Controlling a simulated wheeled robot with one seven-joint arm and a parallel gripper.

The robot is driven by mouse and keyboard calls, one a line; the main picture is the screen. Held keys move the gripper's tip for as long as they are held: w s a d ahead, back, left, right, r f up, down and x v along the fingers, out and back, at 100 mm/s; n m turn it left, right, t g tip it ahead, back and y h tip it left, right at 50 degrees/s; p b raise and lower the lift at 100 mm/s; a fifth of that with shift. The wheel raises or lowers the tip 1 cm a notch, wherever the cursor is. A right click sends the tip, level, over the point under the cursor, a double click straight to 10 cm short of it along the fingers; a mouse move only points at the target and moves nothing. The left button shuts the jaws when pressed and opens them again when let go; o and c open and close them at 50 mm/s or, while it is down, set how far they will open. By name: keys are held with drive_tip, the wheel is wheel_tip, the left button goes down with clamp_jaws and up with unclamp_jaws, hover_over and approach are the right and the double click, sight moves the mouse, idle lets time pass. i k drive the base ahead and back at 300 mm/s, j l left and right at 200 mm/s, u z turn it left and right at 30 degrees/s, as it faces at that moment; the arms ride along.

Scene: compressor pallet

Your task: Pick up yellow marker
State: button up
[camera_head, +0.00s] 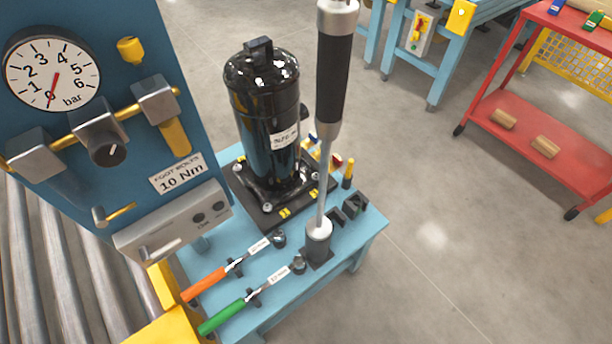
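A thin yellow marker (348,172) stands upright near the right back edge of the light blue pallet table (365,235). Its lower end looks dark. It is to the right of the black compressor (268,130), apart from it, and just right of the tall metal rod. I cannot tell whether it sits in a holder. My gripper is not in view.
A tall rod with a black grip (334,75) rises from a holder in front of the marker. Black blocks (352,207) stand beside it. Orange-handled (205,284) and green-handled (223,315) tools lie in front. A blue gauge panel (110,140) fills the left.

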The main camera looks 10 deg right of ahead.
sight(351, 163)
drive_tip(key=i+u, duration=0.1)
drive_tip(key=u, duration=0.15)
drive_tip(key=i+l+u, duration=0.1)
drive_tip(key=u, duration=0.15)
drive_tip(key=j+z, duration=0.25)
drive_tip(key=j, duration=0.35)
drive_tip(key=j+z, duration=0.25)
drive_tip(key=j, duration=0.4)
drive_tip(key=z, duration=0.45)
drive_tip(key=i+l, duration=0.15)
drive_tip(key=l, duration=0.2)
drive_tip(key=i+l+u, duration=0.1)
drive_tip(key=l, duration=0.25)
drive_tip(key=i+l, duration=0.2)
drive_tip(key=l, duration=0.2)
drive_tip(key=i+l+u, duration=0.1)
drive_tip(key=l, duration=0.25)
drive_tip(key=i+l, duration=0.2)
drive_tip(key=l, duration=0.2)
drive_tip(key=i+l+u, duration=0.1)
drive_tip(key=l, duration=0.25)
